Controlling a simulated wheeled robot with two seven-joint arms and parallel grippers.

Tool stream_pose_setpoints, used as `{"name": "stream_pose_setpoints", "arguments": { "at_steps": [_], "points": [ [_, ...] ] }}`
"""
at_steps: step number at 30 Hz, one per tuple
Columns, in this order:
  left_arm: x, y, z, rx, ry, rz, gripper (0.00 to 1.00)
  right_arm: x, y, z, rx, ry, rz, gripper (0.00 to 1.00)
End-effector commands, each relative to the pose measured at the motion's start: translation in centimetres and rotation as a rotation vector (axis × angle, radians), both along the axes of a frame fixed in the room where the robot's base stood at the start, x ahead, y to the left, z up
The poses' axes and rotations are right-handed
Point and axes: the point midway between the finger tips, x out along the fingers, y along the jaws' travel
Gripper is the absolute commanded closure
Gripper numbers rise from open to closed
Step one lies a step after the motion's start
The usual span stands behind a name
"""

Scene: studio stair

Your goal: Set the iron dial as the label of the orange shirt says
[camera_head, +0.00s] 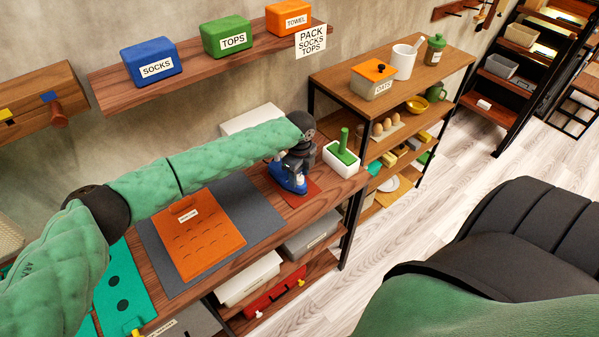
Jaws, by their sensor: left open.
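The orange shirt (212,248) lies flat on a grey mat on the wooden table. Its small white label (188,215) carries dark print too small to read. The blue iron (287,184) stands on a red-brown pad at the table's right end. My left arm reaches over the table from the left, and my left gripper (297,165) is open right at the top of the iron. The gripper hides the iron's upper part, so I cannot see the dial or tell whether the fingers touch it. My right gripper is out of view.
A white holder with a green-handled brush (343,153) stands just right of the iron. A white box (252,119) sits behind my left forearm. The grey mat (262,215) has bare room right of the shirt. A wooden shelf unit (420,75) stands farther right.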

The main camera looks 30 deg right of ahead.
Motion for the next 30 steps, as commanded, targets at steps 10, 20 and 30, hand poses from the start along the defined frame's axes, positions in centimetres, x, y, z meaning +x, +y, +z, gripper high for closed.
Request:
{"name": "stream_pose_setpoints", "arguments": {
  "at_steps": [10,20,30],
  "points": [
    [0.02,0.02,-0.04,0.0,0.0,0.0,0.75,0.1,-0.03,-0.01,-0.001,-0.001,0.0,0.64],
    [0.02,0.02,-0.07,0.0,0.0,0.014,0.97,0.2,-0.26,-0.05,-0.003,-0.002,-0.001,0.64],
    [-0.05,0.04,-0.16,-0.001,0.002,0.183,0.97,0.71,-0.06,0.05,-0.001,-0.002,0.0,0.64]
  ]
}}
